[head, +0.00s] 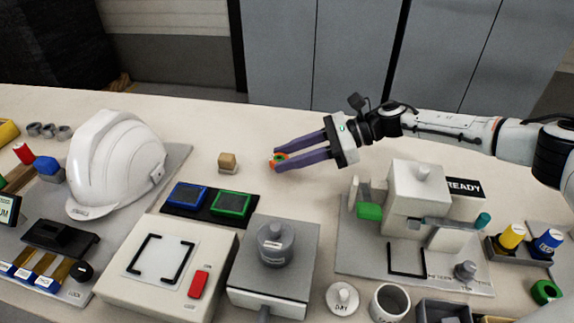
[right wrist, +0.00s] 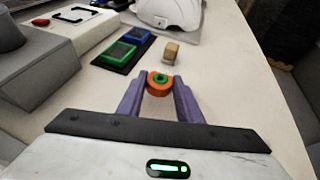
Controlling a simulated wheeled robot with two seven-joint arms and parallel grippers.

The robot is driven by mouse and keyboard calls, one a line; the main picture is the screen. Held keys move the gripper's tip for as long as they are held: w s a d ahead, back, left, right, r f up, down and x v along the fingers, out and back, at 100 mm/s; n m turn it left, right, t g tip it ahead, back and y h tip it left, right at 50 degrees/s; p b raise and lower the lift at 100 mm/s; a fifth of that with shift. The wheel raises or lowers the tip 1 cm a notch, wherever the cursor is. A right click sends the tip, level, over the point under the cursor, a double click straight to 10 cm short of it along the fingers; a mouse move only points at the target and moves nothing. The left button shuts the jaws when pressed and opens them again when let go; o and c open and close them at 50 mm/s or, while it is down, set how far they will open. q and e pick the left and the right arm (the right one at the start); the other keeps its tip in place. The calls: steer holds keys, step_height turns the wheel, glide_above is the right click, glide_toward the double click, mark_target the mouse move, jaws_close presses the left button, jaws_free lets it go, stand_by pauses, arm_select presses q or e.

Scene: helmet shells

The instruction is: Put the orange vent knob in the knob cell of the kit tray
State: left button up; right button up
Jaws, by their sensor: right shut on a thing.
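The orange vent knob (right wrist: 159,84) has a green ring around a dark centre. It sits between the purple fingertips of my right gripper (right wrist: 160,88), which is shut on it. In the head view the knob (head: 280,158) shows at the tips of my right gripper (head: 277,160), over the bare back middle of the table; its exact height is hard to tell. A kit tray with a knob cell cannot be made out for certain; dark-walled compartments (head: 445,309) show at the bottom right edge, cut off by the frame. My left gripper is not in view.
A small wooden block (head: 228,162) stands left of the knob. Blue and green framed pads (head: 211,201), a white helmet (head: 117,160), a press-like station (head: 416,195) and a grey box with a round weight (head: 275,250) stand around. The table's back strip is mostly clear.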

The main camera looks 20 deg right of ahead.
steer(key=shift+f, duration=1.35)
steer(key=shift+f, duration=0.15)
steer(key=shift+f+b, duration=0.15)
steer(key=shift+b, duration=0.25)
steer(key=o, duration=1)
